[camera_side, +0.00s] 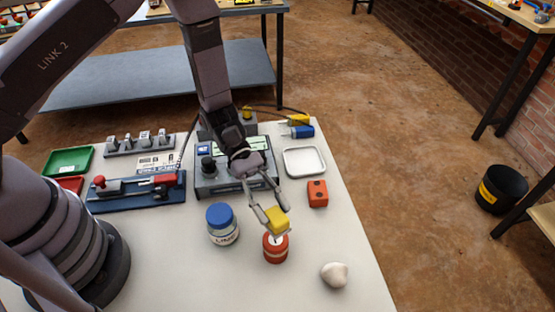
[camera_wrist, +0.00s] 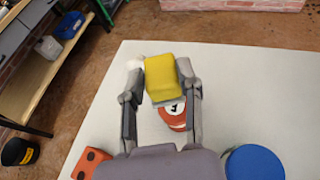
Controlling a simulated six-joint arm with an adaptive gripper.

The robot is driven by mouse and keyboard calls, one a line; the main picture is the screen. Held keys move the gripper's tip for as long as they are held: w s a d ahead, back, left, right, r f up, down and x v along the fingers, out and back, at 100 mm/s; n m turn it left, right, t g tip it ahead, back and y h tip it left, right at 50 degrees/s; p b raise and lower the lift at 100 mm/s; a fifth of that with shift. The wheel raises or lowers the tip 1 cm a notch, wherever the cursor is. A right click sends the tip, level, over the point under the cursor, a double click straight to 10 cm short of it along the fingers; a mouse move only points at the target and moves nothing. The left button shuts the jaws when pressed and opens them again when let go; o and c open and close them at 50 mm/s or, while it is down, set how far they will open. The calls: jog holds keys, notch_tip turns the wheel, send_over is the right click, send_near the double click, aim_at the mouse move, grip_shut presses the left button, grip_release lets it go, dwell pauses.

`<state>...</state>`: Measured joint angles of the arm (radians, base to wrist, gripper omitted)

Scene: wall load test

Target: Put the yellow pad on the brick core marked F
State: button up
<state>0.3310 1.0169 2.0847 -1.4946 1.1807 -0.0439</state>
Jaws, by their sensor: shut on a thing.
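The yellow pad (camera_side: 278,219) is a small block held between the fingers of my gripper (camera_side: 276,222). It also shows in the wrist view (camera_wrist: 161,76), with a finger on each side. An orange-red round brick core (camera_side: 275,249) stands on the white table, just below the pad in the side view. In the wrist view the core (camera_wrist: 173,121) is partly hidden behind the pad; its white top disc bears a dark mark that I cannot read for sure. The pad appears to be above the core; I cannot tell whether they touch.
A blue-lidded jar (camera_side: 222,225) stands left of the core. A pale stone (camera_side: 334,274) lies to its right and nearer the front. An orange block with holes (camera_side: 317,193) and a white tray (camera_side: 289,164) are behind. A grey instrument (camera_side: 207,187) stands behind the jar.

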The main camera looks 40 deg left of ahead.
aim_at(271, 223)
jog(key=shift+f, duration=2.4)
jog(key=shift+f, duration=0.15)
jog(key=o, duration=1)
jog(key=shift+o, duration=0.2)
